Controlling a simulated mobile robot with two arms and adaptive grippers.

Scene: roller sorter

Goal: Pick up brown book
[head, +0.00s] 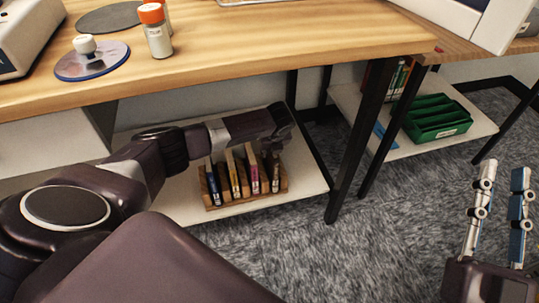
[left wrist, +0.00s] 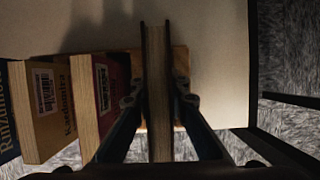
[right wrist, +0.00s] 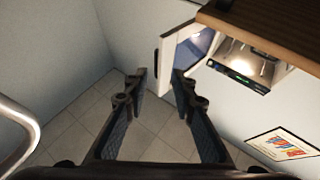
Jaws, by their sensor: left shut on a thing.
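The brown book (left wrist: 157,60) stands upright, pale page edges towards the left wrist camera and dark covers on both sides. The fingers of my left gripper (left wrist: 158,98) are shut on it from both sides. In the head view the book (head: 271,172) is the rightmost in a small wooden rack (head: 283,186) on the lower shelf, partly hidden under my left gripper (head: 281,122). I cannot tell whether it is lifted from the rack. My right gripper (head: 505,175) is open and empty at the far right; its spread fingers also show in the right wrist view (right wrist: 158,85).
Blue, yellow and red-magenta books (head: 213,185) stand left of the brown one. The wooden tabletop (head: 250,60) overhangs the shelf (head: 308,175), and a black table leg (head: 362,140) stands to the right. A green crate (head: 436,117) sits on another low shelf.

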